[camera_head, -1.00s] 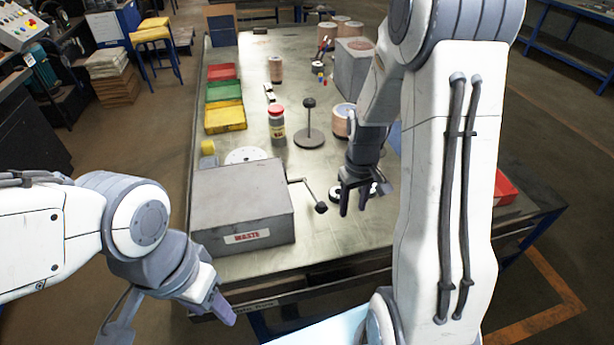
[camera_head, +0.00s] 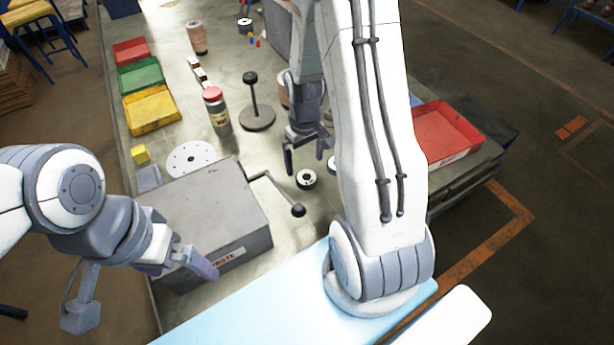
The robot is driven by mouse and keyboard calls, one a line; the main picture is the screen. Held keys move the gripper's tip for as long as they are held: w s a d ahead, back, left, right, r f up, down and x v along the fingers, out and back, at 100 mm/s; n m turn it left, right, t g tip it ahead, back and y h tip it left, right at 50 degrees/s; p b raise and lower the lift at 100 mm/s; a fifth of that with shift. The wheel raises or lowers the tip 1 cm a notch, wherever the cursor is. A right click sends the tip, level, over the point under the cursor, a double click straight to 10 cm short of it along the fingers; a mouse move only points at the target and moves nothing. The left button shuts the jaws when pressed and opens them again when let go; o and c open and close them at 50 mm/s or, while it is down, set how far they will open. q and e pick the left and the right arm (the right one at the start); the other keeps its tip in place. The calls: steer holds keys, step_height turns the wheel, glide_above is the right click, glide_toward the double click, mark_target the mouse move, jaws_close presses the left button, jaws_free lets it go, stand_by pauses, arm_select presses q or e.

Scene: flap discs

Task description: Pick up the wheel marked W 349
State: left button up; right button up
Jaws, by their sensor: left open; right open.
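A small dark wheel with a pale centre (camera_head: 307,179) lies on the grey table, just in front of my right gripper. Part of a second small wheel (camera_head: 332,165) shows beside my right arm, which hides the rest. No marking W 349 can be read on either. My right gripper (camera_head: 306,156) is open and empty, fingers pointing down, behind and above the first wheel. My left gripper (camera_head: 203,266) is by the front of the grey waste box, away from the wheels; its jaws are open with nothing seen in them.
The grey waste box (camera_head: 210,210) with a crank handle (camera_head: 297,209) stands left of the wheels. A stand with a round base (camera_head: 257,118), a red-lidded jar (camera_head: 217,110) and a perforated disc (camera_head: 190,158) are farther back. A red tray (camera_head: 445,137) lies right of my arm.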

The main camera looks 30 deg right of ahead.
mark_target(307, 177)
steer(key=f, duration=0.1)
steer(key=f+p, duration=0.1)
steer(key=f, duration=0.2)
steer(key=shift+s+f, duration=0.3)
steer(key=shift+s, duration=0.05)
steer(key=shift+f, duration=0.55)
steer(key=c, duration=1.4)
steer(key=shift+r, duration=0.1)
